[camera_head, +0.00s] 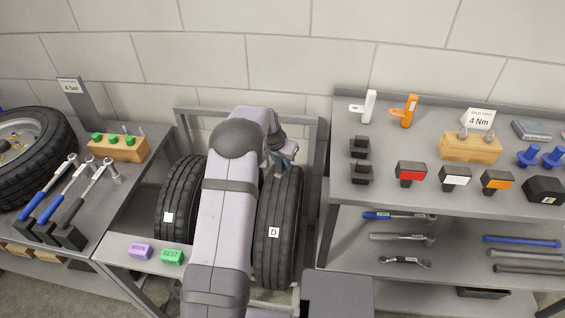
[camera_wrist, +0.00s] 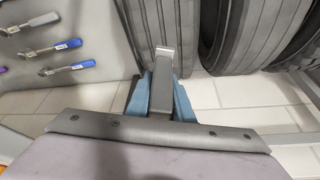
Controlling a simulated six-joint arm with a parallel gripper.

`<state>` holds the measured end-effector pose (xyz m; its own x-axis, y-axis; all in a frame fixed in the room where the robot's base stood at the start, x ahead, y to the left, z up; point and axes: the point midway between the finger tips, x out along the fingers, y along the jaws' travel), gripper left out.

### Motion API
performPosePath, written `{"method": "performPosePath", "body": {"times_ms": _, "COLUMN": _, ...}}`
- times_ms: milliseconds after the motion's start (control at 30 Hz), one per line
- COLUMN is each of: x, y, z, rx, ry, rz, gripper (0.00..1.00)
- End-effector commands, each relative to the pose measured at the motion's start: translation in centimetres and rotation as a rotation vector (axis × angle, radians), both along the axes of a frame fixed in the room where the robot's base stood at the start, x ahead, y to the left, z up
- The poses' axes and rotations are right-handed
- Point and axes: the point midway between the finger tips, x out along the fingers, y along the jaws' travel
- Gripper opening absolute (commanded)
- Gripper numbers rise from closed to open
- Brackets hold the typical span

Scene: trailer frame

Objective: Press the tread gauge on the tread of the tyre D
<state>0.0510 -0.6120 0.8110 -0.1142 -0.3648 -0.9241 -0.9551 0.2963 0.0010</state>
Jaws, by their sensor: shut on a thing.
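Tyre D (camera_head: 276,262) stands upright in a rack, its tread facing me, with a white "D" label on it. In the wrist view, the tread of a tyre (camera_wrist: 138,38), apparently D, lies behind the fingertips. My gripper (camera_head: 284,151) is over the upper part of tyre D, partly hidden by my arm. In the wrist view its blue fingers (camera_wrist: 162,88) are shut on a grey bar with a pale tip, apparently the tread gauge (camera_wrist: 163,70). The tip points towards the tread; I cannot tell whether it touches.
Another labelled tyre (camera_head: 178,200) stands left, partly behind my arm. Purple (camera_head: 140,251) and green "BEST" (camera_head: 172,257) blocks sit on the front ledge. The right shelf (camera_head: 350,210) holds white (camera_head: 370,106) and orange (camera_head: 410,111) tools.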

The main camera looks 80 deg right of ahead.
Motion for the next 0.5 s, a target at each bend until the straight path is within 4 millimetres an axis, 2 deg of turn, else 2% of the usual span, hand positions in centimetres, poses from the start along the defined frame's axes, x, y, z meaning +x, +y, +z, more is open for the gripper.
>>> {"method": "performPosePath", "body": {"times_ms": 267, "x": 0.0, "y": 0.0, "z": -0.5, "rx": -0.001, "ry": 0.000, "rz": -0.001, "gripper": 0.00}}
{"method": "performPosePath", "body": {"times_ms": 500, "x": 0.0, "y": 0.0, "z": -2.3, "rx": -0.001, "ry": 0.000, "rz": 0.000, "gripper": 0.00}}
